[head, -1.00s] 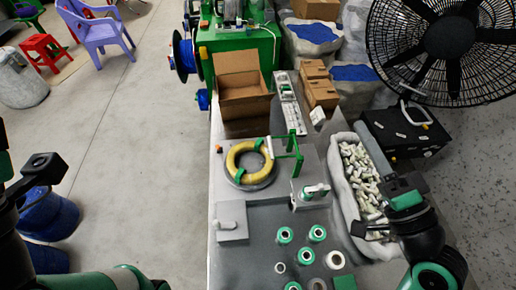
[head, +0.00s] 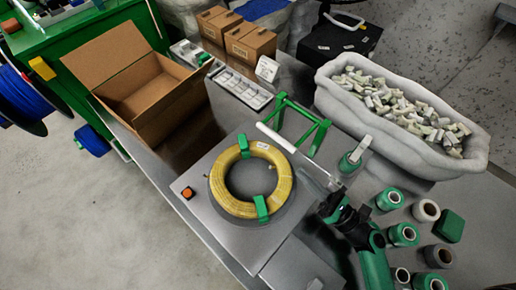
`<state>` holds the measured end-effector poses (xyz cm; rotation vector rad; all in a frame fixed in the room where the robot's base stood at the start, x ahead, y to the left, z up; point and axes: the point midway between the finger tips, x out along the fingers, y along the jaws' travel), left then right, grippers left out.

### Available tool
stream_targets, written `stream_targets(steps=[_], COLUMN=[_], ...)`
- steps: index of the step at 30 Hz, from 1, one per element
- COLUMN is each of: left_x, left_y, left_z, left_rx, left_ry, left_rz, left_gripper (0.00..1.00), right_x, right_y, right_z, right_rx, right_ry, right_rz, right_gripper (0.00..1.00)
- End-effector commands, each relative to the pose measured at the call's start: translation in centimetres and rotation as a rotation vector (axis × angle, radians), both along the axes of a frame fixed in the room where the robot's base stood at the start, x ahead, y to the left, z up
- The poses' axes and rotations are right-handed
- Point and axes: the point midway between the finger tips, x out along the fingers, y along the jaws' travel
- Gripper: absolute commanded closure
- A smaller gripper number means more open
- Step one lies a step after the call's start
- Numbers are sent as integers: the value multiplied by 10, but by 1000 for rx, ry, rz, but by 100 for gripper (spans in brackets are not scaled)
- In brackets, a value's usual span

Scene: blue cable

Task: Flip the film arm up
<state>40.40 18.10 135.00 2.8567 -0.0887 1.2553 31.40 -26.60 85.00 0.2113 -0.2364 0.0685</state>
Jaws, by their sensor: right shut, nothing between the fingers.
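A green frame-shaped arm (head: 299,122), which looks like the film arm, stands at the back right corner of the grey wrapping station (head: 203,205). A white rod (head: 275,137) lies slanted in front of it, towards a coil of yellow cable (head: 277,203) with green clips on a round turntable. My right gripper (head: 330,196) is shut and empty. It is to the right of the coil and below the green arm in the picture, apart from that arm. A green film roll with a white handle (head: 352,158) is just above and right of it. My left gripper is out of view.
An open cardboard box (head: 145,90) stands at the back left. A white-grey sack (head: 390,125) full of small parts is at the right. Several green and white rolls (head: 402,234) and a green block (head: 449,226) stand at the lower right. An orange button (head: 187,192) is left of the coil.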

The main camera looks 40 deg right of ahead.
Motion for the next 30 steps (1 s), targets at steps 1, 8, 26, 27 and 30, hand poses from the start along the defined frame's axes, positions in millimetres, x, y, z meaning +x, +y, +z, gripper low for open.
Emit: stream_targets(steps=[1, 8, 26, 27, 30], left_x=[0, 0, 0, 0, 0], left_y=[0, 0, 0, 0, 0], left_z=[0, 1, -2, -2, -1], left_rx=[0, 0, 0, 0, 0], left_ry=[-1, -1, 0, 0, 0], left_rz=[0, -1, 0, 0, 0], left_gripper=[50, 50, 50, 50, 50], right_x=[-1, 0, 83, 88, 95], right_y=[0, 0, 4, 4, 4], right_z=[0, 2, 23, 24, 25], right_rx=[5, 0, -5, -5, -3], right_ry=[0, -1, -3, -3, -1], right_rz=[-1, 0, 2, 2, 0], right_gripper=[100, 100, 100, 100, 100])
